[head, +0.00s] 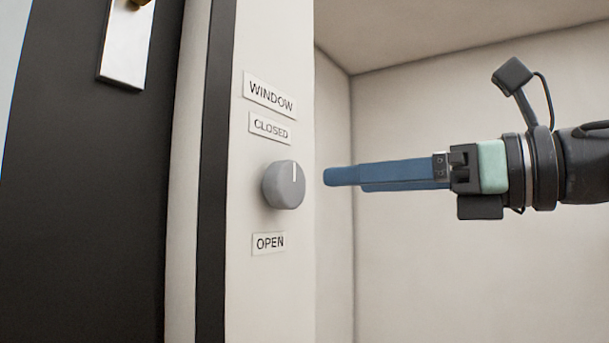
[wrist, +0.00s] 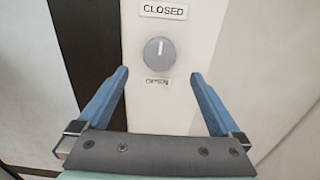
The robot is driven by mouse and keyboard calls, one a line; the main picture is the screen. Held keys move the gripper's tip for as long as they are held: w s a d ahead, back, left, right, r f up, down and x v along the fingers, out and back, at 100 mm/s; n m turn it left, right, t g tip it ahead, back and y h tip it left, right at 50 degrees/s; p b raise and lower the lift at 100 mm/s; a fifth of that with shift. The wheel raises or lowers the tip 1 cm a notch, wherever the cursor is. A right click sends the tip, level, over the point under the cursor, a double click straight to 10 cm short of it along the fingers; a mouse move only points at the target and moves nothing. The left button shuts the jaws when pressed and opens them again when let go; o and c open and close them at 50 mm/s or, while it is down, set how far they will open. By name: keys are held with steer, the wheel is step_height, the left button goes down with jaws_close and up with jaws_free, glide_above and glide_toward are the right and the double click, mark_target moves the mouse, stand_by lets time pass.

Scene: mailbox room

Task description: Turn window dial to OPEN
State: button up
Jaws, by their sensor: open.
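The window dial (head: 284,186) is a round grey knob on a pale vertical panel. Its white pointer line is at the top, toward the CLOSED label (head: 269,127). The OPEN label (head: 268,243) is below the dial, and the WINDOW label (head: 270,93) is above CLOSED. My gripper (head: 335,176) has blue fingers and is to the right of the dial, apart from it. In the wrist view the fingers are spread wide with nothing between them, and the dial (wrist: 159,53) shows beyond the fingertips, between them in the picture.
A dark door-like panel (head: 95,200) with a metal plate (head: 127,45) stands at the left. A dark strip (head: 215,170) runs along the pale panel's left side. Bare pale walls (head: 450,260) lie behind my gripper, with free room around it.

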mark_target(294, 184)
steer(key=p+x, duration=0.2)
steer(key=x, duration=0.4)
steer(key=shift+w+a+r, duration=0.1)
steer(key=shift+a+r, duration=0.1)
steer(key=shift+a, duration=0.15)
steer(key=shift+p+x, duration=0.3)
steer(key=shift+x, duration=0.5)
steer(key=shift+f, duration=0.15)
steer(key=shift+c, duration=0.2)
steer(key=c, duration=1.3)
